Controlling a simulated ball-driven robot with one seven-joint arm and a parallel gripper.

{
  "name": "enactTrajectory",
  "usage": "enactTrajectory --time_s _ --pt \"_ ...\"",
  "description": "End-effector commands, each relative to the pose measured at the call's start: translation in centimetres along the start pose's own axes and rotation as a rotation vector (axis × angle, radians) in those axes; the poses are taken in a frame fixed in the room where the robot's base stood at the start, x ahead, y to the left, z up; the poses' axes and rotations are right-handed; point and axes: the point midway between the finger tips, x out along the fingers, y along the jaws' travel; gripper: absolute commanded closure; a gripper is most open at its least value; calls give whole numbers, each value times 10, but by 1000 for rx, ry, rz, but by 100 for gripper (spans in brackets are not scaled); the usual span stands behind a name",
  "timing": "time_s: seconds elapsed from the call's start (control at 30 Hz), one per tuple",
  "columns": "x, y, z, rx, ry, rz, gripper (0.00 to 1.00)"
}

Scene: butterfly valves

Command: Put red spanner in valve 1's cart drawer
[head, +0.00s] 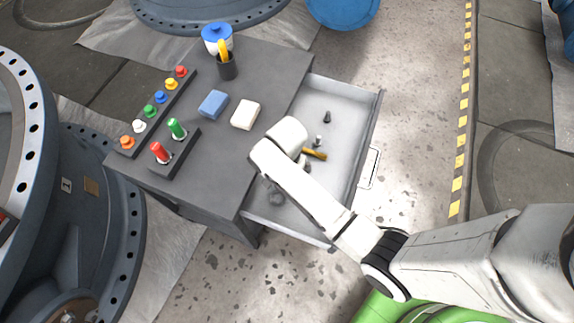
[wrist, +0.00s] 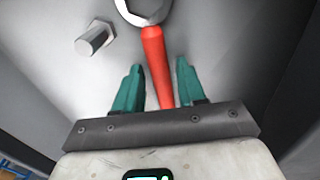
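The red spanner (wrist: 154,58) shows in the wrist view, with a red handle and a silver ring end cut off by the top edge. It appears to lie in the drawer. My gripper (wrist: 158,72) has two teal fingers, one on each side of the handle, with a gap on both sides. It is open. In the head view the open cart drawer (head: 345,125) is pulled out to the right of the dark cart (head: 270,62). My white arm reaches over it and hides the fingers and the red handle. A grey ring shape (head: 276,199) shows in the drawer.
A hex bolt (wrist: 95,38) lies left of the spanner. The drawer also holds small bolts (head: 327,117) and a brass-coloured piece (head: 315,154). On the cart top are a blue block (head: 213,104), a white block (head: 245,115) and a row of coloured buttons (head: 160,97).

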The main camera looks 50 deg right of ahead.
Motion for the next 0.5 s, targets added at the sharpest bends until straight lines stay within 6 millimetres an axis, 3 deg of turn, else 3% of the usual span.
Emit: enactTrajectory --time_s 0.33,0.5 --pt "-3 0 0 0 0 -1 53" --pt "-22 -1 0 0 1 -3 53"
